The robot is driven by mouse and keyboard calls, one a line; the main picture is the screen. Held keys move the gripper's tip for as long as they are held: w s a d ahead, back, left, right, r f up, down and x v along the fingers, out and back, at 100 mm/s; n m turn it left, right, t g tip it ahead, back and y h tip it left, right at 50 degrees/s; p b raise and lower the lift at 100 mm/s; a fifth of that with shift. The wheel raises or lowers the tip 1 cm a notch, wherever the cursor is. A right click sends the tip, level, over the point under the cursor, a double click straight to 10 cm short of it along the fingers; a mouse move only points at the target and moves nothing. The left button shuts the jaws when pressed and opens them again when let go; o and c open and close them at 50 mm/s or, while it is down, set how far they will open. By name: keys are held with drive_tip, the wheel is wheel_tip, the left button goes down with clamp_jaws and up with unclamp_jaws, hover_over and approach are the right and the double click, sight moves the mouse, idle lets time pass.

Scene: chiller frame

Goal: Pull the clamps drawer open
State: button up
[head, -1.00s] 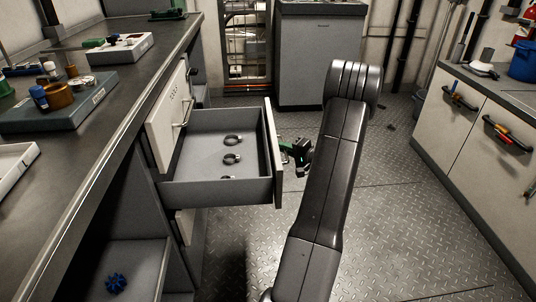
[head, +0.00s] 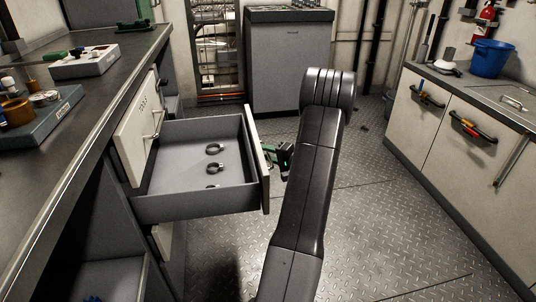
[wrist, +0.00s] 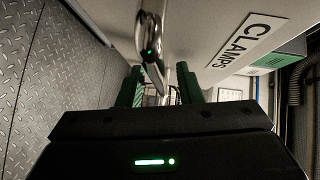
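The clamps drawer (head: 200,203) stands pulled out below the counter in the head view, with several ring clamps (head: 213,168) lying inside. Its pale front shows nearly edge-on at the right. In the wrist view the drawer front carries a CLAMPS label (wrist: 248,38), and its metal bar handle (wrist: 152,32) runs down toward the green fingers. My gripper (head: 284,158) is just outside the drawer front. In the wrist view my gripper (wrist: 160,88) has its fingers apart, with the handle between them and space beside it. Contact with the handle is unclear.
The counter (head: 88,118) at left bears trays. Cabinets (head: 433,120) with bar handles stand at right, a grey cabinet (head: 290,65) at the back. The diamond-plate floor (head: 385,220) between is clear.

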drive_tip(key=p+v, duration=0.2)
drive_tip(key=v, duration=1.2)
drive_tip(key=shift+w+a, duration=0.1)
drive_tip(key=shift+a, duration=0.1)
drive_tip(key=b+x, duration=0.2)
drive_tip(key=x, duration=1.1)
drive_tip(key=shift+w+a+f, duration=0.1)
drive_tip(key=shift+w+a, duration=0.05)
drive_tip(key=shift+a, duration=0.2)
